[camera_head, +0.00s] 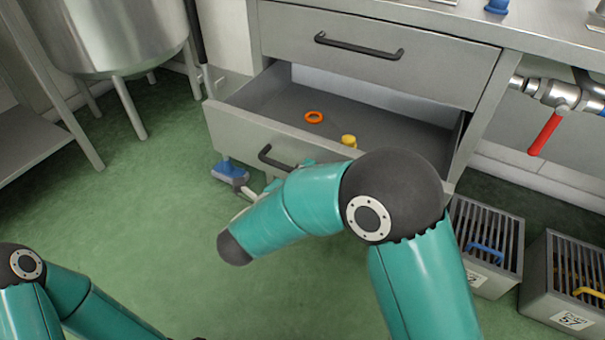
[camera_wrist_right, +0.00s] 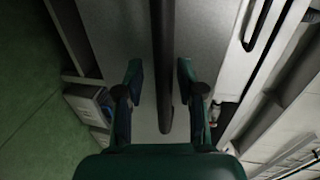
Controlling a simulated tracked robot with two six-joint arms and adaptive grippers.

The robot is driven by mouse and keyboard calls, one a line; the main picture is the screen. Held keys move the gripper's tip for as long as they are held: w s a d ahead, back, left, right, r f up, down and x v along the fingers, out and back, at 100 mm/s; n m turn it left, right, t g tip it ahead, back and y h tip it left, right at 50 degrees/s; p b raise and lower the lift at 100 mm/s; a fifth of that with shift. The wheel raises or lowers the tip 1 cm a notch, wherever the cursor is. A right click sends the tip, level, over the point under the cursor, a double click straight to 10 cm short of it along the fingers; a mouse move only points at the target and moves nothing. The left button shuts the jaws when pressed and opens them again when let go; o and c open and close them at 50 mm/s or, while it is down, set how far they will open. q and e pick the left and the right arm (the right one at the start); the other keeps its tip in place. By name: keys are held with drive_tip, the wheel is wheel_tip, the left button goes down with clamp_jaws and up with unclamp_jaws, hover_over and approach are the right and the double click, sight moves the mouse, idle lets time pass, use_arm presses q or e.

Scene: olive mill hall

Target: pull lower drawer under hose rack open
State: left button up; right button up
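The lower drawer (camera_head: 247,133) stands pulled out under the shut upper drawer (camera_head: 375,58). Inside it lie an orange ring (camera_head: 314,117) and a small yellow piece (camera_head: 349,140). The lower drawer's dark bar handle (camera_head: 270,158) is partly hidden behind my right arm. In the right wrist view the dark handle bar (camera_wrist_right: 167,60) runs between the two fingers of my right gripper (camera_wrist_right: 160,78). These fingers are apart, with a gap on each side of the bar. In the head view this gripper is mostly hidden by its own arm. My left gripper is out of view.
A steel tank (camera_head: 118,35) on legs stands at the left. Green floor (camera_head: 150,200) is clear at left.

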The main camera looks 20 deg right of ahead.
drive_tip(key=shift+a+r, duration=0.1)
drive_tip(key=v, duration=0.7)
drive_tip(key=shift+s+a, duration=0.15)
idle(0.5)
